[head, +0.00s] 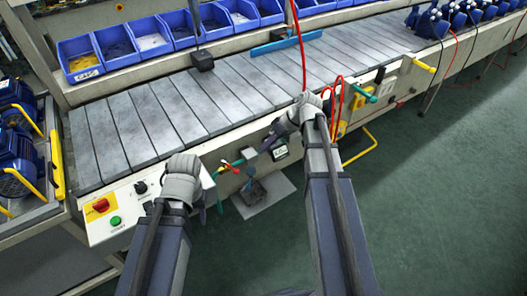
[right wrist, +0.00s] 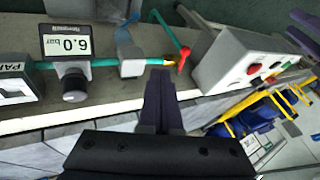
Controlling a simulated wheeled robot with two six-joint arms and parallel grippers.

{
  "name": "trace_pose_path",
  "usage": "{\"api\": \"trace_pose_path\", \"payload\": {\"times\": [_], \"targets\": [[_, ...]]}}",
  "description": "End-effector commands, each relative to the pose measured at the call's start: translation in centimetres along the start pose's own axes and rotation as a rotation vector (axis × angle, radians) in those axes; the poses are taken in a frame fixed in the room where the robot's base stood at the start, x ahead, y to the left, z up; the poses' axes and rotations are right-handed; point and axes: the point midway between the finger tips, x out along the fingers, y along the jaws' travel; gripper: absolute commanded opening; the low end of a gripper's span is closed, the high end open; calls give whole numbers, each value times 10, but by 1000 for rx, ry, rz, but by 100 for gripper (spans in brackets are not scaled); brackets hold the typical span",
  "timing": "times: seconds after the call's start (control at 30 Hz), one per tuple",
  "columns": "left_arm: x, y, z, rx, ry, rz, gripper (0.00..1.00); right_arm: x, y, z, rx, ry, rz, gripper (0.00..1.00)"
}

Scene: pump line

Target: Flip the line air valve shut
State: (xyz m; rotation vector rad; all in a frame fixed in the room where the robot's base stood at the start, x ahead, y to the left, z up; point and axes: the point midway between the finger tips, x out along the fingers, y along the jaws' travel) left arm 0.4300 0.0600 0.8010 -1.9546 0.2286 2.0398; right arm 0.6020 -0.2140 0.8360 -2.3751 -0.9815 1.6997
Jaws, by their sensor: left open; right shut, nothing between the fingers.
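The line air valve (right wrist: 183,58) shows in the right wrist view as a small red lever beside a yellow fitting on the teal air pipe (right wrist: 105,62). The lever appears to stand across the straight pipe run. In the head view the teal pipe (head: 236,163) runs along the bench front, and the valve is small and partly hidden by my left gripper. My left gripper (head: 212,203) is open, close to the valve's left end of the pipe. My right gripper (head: 270,141) is shut and empty near the gauge; its dark fingers (right wrist: 160,95) point toward the pipe, apart from the lever.
A gauge (right wrist: 65,42) reading 6.0 bar and a round knob (right wrist: 73,85) sit along the pipe. A control box (head: 112,207) with red and green buttons is left of my left gripper.

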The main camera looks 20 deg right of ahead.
Motion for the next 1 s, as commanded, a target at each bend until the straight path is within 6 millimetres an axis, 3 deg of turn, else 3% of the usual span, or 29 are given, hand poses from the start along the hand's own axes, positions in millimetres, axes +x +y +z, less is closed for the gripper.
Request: {"api": "trace_pose_path", "payload": {"times": [0.03,0.43,0.7,1.0], "targets": [[16,2,-1,0,0,0,50,16,3,3,-2,-1,-1,0],[68,6,-4,1,0,0,50,80,3,2,-1,-1,0,0],[67,6,-4,1,0,0,50,93,-27,4,-1,-1,0,0],[68,6,-4,1,0,0,50,96,-32,3,1,0,1,0]]}}
